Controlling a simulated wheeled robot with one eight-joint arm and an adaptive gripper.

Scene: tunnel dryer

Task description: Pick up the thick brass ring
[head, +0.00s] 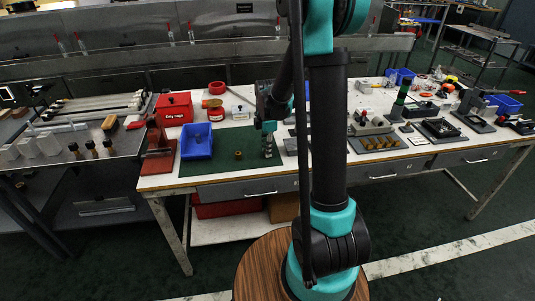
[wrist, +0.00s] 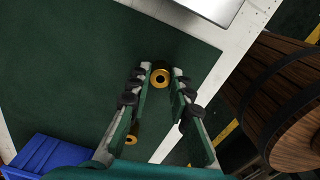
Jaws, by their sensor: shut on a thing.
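A thick-walled brass ring (wrist: 161,77) with a dark hole sits between my fingertips in the wrist view. My gripper (wrist: 161,72) is shut on it. A second brass ring (head: 238,154) stands on the mat to the left of my gripper. It also shows in the wrist view (wrist: 131,138), partly beside my left finger. Whether the held ring touches the mat cannot be told.
A blue bin (head: 197,141) stands left on the mat, with a red box (head: 174,109) behind it. To the right are a fixture with several brass pieces (head: 380,142) and other tools. The front of the mat is clear.

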